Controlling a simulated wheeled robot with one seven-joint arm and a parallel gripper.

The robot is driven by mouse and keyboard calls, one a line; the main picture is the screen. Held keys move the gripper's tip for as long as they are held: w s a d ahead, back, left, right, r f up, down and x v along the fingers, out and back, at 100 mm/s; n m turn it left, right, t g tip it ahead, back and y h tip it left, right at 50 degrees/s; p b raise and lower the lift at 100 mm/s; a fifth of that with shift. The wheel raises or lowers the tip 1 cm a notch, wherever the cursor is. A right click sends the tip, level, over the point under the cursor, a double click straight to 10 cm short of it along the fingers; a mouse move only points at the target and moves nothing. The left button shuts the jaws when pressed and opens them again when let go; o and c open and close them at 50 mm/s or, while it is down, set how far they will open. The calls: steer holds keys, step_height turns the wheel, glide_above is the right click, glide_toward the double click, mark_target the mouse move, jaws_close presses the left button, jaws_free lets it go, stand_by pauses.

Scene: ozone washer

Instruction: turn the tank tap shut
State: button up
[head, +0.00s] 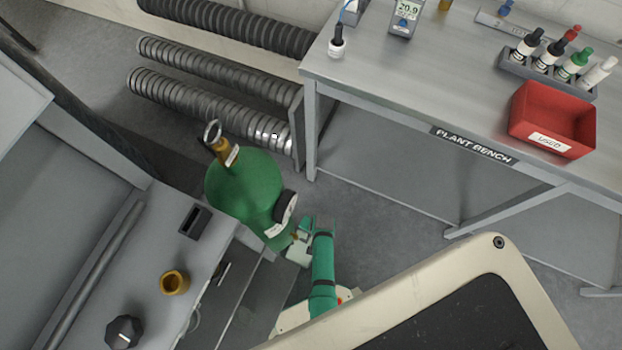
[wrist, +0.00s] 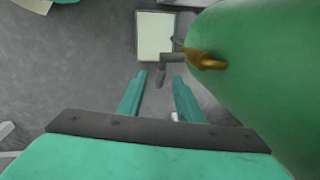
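The green tank (head: 240,185) stands upright on the floor beside the grey cabinet, with a brass neck (head: 222,150) and ring on top. It fills the right of the wrist view (wrist: 270,70). A brass stem (wrist: 205,61) sticks out of its side there, ending in a grey T-shaped tap handle (wrist: 172,57). My gripper (wrist: 159,74) is open, its two teal fingers apart. The handle lies just ahead of and between the fingertips in the picture; I cannot tell the depth gap. In the head view my gripper (head: 312,228) is at the tank's lower right, and the tap is barely visible.
The cabinet (head: 150,255) stands close on the left. The plant bench (head: 400,100) with a red bin (head: 553,120) is at right. Ribbed hoses (head: 200,105) lie behind. Floor between tank and bench is clear.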

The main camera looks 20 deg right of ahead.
steer(key=shift+w+f, duration=0.1)
steer(key=shift+f, duration=0.6)
jaws_close()
